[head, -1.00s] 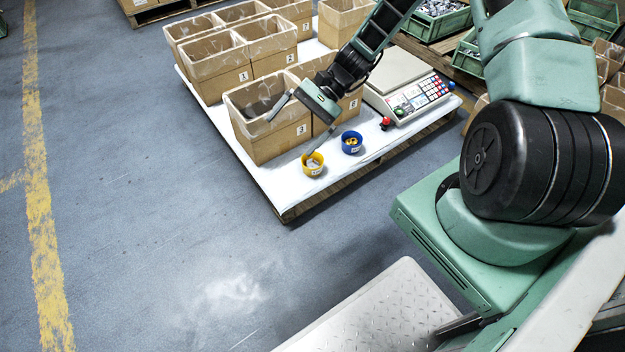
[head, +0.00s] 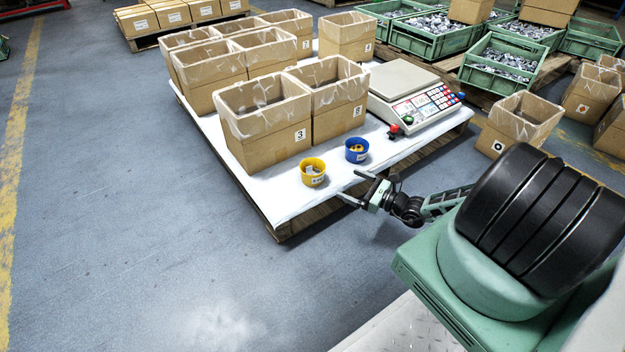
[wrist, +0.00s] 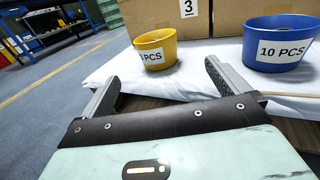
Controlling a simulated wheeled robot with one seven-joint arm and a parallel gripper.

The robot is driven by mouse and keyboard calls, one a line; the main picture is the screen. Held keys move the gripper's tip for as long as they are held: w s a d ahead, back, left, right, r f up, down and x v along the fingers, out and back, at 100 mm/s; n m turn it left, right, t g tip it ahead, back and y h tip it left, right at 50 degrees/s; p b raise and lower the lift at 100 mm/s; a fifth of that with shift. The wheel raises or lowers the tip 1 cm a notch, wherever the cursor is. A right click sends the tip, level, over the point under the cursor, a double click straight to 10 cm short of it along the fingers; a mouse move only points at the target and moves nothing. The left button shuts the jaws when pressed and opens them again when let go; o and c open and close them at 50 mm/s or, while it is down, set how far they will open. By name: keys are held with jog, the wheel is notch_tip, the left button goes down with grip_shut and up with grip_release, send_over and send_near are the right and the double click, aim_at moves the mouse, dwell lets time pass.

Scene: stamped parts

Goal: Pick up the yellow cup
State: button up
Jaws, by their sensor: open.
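The yellow cup (head: 312,172) stands upright near the front edge of the white-covered pallet, with small parts inside. In the wrist view the yellow cup (wrist: 156,49) stands ahead of my gripper, a little left of the middle between the fingers, its label partly reading "PCS". My gripper (head: 353,188) is open and empty, just off the front edge of the pallet, to the right of and nearer than the cup. Its two fingers show in the wrist view (wrist: 160,82), apart from the cup.
A blue cup (head: 356,150) labelled "10 PCS" stands right of the yellow cup. Open cardboard boxes (head: 262,145) stand close behind both. A scale (head: 415,95) with a red knob is at the right of the pallet (head: 290,205). The floor in front is clear.

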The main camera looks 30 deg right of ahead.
jog(key=b, duration=0.4)
send_near(303, 165)
jog(key=shift+w+d, duration=0.1)
jog(key=shift+w, duration=0.35)
jog(key=b+x, duration=0.3)
jog(key=x, duration=0.1)
jog(key=shift+w+a+f+b, duration=0.1)
jog(key=shift+a+f+b, duration=0.05)
jog(key=shift+a+b, duration=0.3)
jog(key=shift+w+a, duration=0.2)
jog(key=shift+w, duration=0.15)
jog(key=shift+r, duration=0.25)
jog(key=c, duration=1)
